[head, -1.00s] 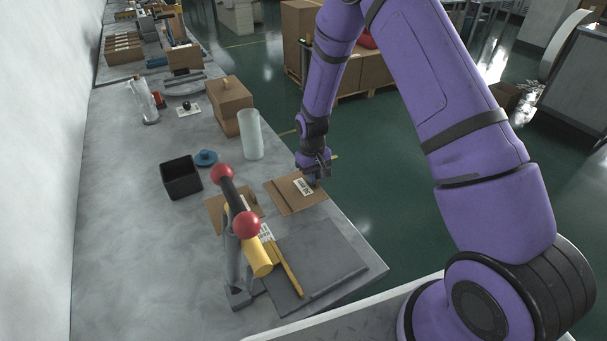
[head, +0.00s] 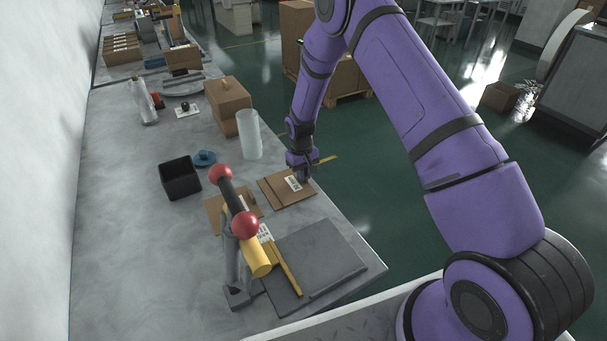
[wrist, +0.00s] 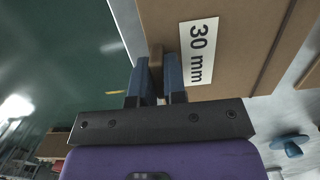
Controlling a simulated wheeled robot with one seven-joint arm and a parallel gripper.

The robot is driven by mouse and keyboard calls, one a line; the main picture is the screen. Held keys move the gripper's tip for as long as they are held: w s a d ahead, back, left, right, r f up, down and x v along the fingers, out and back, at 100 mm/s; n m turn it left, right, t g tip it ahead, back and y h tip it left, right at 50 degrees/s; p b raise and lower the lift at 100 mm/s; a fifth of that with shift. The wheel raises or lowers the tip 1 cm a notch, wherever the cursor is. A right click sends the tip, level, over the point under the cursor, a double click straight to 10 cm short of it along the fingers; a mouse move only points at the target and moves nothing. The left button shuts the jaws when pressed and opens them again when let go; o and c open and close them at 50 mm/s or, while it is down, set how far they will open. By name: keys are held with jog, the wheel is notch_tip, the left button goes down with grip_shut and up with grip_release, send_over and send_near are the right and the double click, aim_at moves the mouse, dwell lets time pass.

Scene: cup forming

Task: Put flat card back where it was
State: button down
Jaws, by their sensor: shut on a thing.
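A brown flat card (head: 279,193) with a white label lies at or just above the right edge of the bench, beyond the dark plate. In the wrist view the card (wrist: 240,60) fills the upper middle, and its label reads "30 mm". My gripper (head: 303,177) is at the card's right side. In the wrist view its blue fingers (wrist: 158,75) are shut on a brown part at the card's edge. I cannot tell whether the card touches the bench. Another brown sheet (head: 214,213) lies to the left, partly hidden by a handle with red balls.
A black bin (head: 181,178), a blue knobbed piece (head: 204,158), a pale cylinder (head: 249,135) and a cardboard box (head: 229,105) stand further back. The bench's left side is clear.

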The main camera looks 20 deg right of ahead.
jog(key=shift+f, duration=0.15)
jog(key=c, duration=1.2)
grip_release()
jog(key=shift+o, duration=0.2)
